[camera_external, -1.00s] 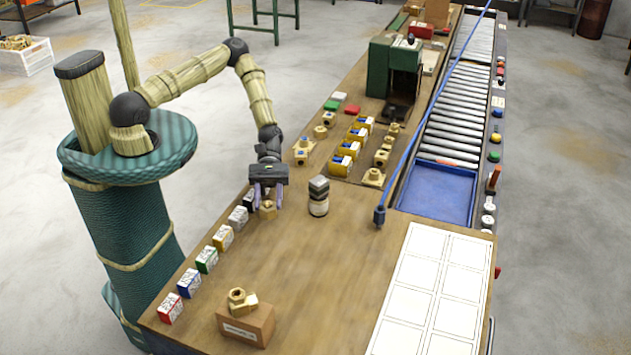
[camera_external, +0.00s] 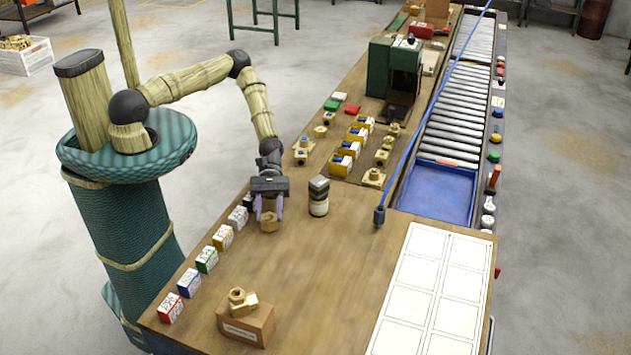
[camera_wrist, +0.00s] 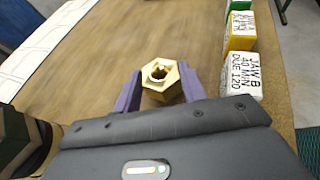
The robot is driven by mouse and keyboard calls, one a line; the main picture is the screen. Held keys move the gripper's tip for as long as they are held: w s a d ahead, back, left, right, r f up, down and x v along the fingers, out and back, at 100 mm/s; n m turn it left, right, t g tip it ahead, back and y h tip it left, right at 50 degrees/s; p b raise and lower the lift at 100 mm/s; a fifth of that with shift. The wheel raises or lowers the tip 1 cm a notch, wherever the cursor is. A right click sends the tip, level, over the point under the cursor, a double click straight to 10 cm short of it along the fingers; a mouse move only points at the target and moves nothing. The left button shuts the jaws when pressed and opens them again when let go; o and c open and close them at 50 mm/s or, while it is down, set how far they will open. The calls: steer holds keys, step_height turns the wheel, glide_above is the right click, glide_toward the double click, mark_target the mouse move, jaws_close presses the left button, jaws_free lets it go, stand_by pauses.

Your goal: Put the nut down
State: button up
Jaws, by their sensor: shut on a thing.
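The brass nut (camera_external: 269,223) is between the fingers of my gripper (camera_external: 268,213), low over the wooden bench (camera_external: 310,270). In the wrist view the nut (camera_wrist: 162,78) is a hexagonal brass piece with a round bore facing up. The two purple fingers of my gripper (camera_wrist: 160,90) are shut on its sides. I cannot tell whether its underside touches the bench top.
A row of labelled blocks (camera_external: 223,238) runs along the bench's left edge. A cardboard box (camera_external: 247,326) with brass pieces sits at the front.

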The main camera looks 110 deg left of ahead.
steer(key=shift+f, duration=0.4)
steer(key=shift+s+f, duration=0.15)
steer(key=shift+f, duration=0.15)
steer(key=o, duration=1.2)
steer(key=shift+f+b, duration=0.1)
steer(key=shift+b, duration=0.2)
steer(key=shift+o, duration=0.2)
steer(key=shift+r, duration=0.5)
steer(key=shift+a+r, duration=0.1)
steer(key=shift+a, duration=0.3)
steer(key=b+v, duration=0.1)
steer(key=v, duration=0.6)
steer(key=b+v, duration=0.1)
steer(key=v, duration=0.3)
steer(key=shift+r+b, duration=0.3)
steer(key=shift+r, duration=0.15)
